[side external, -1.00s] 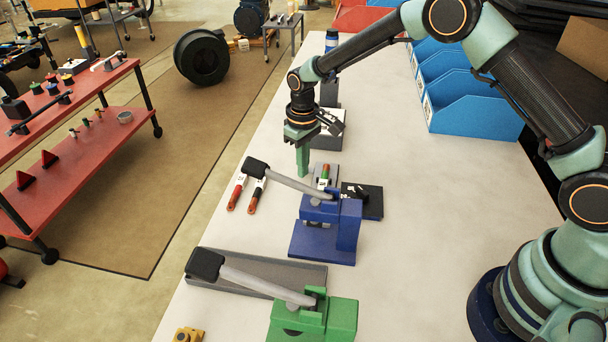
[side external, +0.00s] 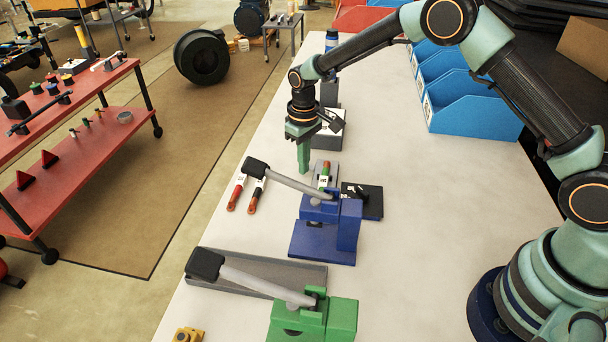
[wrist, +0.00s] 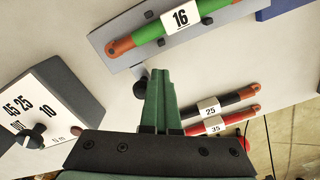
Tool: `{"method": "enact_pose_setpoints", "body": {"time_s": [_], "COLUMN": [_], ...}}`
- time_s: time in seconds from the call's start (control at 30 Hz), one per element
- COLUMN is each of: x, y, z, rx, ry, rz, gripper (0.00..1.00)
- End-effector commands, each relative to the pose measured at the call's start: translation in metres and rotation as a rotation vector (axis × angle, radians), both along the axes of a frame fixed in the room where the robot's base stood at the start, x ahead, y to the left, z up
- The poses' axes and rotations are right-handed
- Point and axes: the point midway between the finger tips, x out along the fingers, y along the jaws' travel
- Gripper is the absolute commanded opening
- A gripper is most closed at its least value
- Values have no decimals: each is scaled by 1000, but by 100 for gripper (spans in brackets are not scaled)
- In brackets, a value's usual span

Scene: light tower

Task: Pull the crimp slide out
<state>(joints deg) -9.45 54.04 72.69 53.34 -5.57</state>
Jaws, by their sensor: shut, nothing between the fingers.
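A grey slide plate (side external: 334,170) projects from the far side of the blue press (side external: 345,225). A green cable piece with copper-red ends and a white "16" tag (side external: 323,178) lies on it. In the wrist view, the slide plate (wrist: 118,62) crosses the top, with the tagged cable (wrist: 180,18) held between small dark pegs. My gripper (side external: 303,171) points down just left of the slide, by the edge of the plate; its green fingers (wrist: 160,74) are shut and hold nothing. A dark peg (wrist: 139,88) shows beside the fingertips; contact cannot be told.
Cables tagged "25" (wrist: 225,103) and "35" (wrist: 218,125) lie beside the fingers. A dial box (wrist: 62,105) stands on the other side. The press's long lever (side external: 290,181) rises near my gripper. A green press (side external: 330,320) stands nearer.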

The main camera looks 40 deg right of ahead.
Motion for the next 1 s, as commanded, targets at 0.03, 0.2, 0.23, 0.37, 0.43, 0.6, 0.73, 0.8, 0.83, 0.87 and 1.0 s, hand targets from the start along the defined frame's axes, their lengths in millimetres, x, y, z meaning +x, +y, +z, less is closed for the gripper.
{"method": "enact_pose_setpoints", "body": {"time_s": [0.03,0.2,0.23,0.37,0.43,0.6,0.73,0.8,0.83,0.87,1.0], "x": [1,0,0,-2,-4,-8,-10,-10,-10,-10,-10], "y": [-1,0,1,4,5,8,10,11,11,11,11], "z": [0,3,4,8,11,17,20,21,22,24,35], "rx": [1,1,1,1,1,1,1,1,1,1,1], "ry": [-4,-5,-5,-5,-4,-3,-2,-2,-2,-2,-4], "rz": [-2,-2,-2,-1,-1,0,0,0,0,0,0], "gripper": [0,0,0,0,0,0,0,0,0,0,0]}}
